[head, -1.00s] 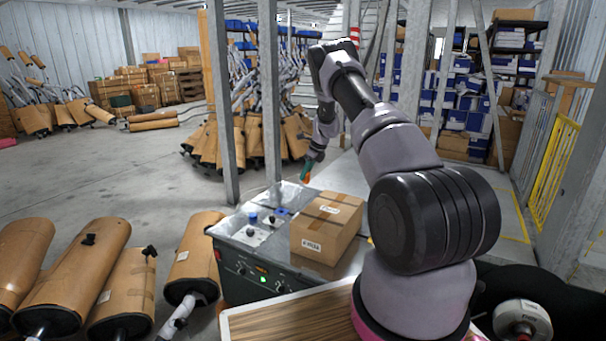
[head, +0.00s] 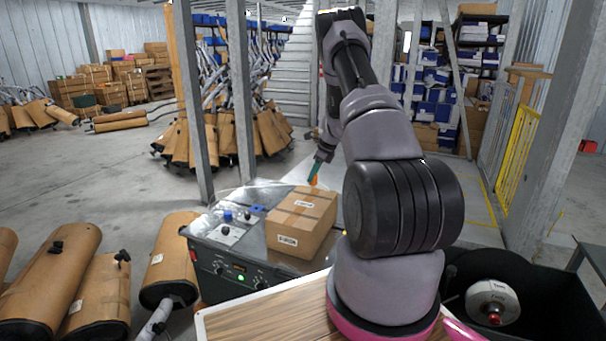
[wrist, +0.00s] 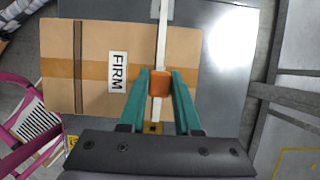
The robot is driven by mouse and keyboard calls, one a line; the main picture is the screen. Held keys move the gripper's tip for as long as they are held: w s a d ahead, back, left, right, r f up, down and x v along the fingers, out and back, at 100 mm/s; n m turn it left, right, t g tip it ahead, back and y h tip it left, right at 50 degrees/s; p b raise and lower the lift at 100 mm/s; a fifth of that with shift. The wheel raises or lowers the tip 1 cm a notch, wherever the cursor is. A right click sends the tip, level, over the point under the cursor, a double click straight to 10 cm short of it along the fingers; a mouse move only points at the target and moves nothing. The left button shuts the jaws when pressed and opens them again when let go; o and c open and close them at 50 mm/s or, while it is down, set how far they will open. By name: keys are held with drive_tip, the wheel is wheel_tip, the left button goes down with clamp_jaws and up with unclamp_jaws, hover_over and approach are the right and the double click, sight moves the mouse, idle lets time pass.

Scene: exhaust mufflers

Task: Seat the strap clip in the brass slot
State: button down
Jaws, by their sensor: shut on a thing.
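My gripper (wrist: 160,76) has teal fingers and is shut on the orange strap clip (wrist: 159,84). The clip is over the right part of the cardboard box in the wrist view, with a white strap (wrist: 162,35) running along the same line. A small brass-coloured piece (wrist: 153,128), likely the brass slot, shows below the clip, partly hidden by my gripper body. The clip appears apart from it. In the head view my gripper (head: 315,173) is at the far edge of the box, with an orange tip below; the slot cannot be made out there.
The cardboard box (head: 301,222) sits on a grey machine top (head: 240,252) with knobs and a green light. A dark band (wrist: 78,68) crosses the box. Mufflers (head: 55,275) lie at the left. A pink frame (wrist: 22,140) shows in the wrist view.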

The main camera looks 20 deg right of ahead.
drive_tip(key=s+d, duration=0.8)
drive_tip(key=s, duration=0.1)
drive_tip(key=s+d+f, duration=0.1)
drive_tip(key=s+f, duration=0.1)
drive_tip(key=f, duration=0.4)
drive_tip(key=s+d+f, duration=0.1)
drive_tip(key=d+f, duration=0.1)
drive_tip(key=f, duration=0.4)
drive_tip(key=shift+s+d, duration=0.2)
drive_tip(key=shift+s, duration=0.2)
drive_tip(key=shift+f, duration=0.1)
drive_tip(key=shift+f, duration=2.3)
drive_tip(key=shift+f, duration=0.45)
drive_tip(key=c, duration=0.5)
unclamp_jaws()
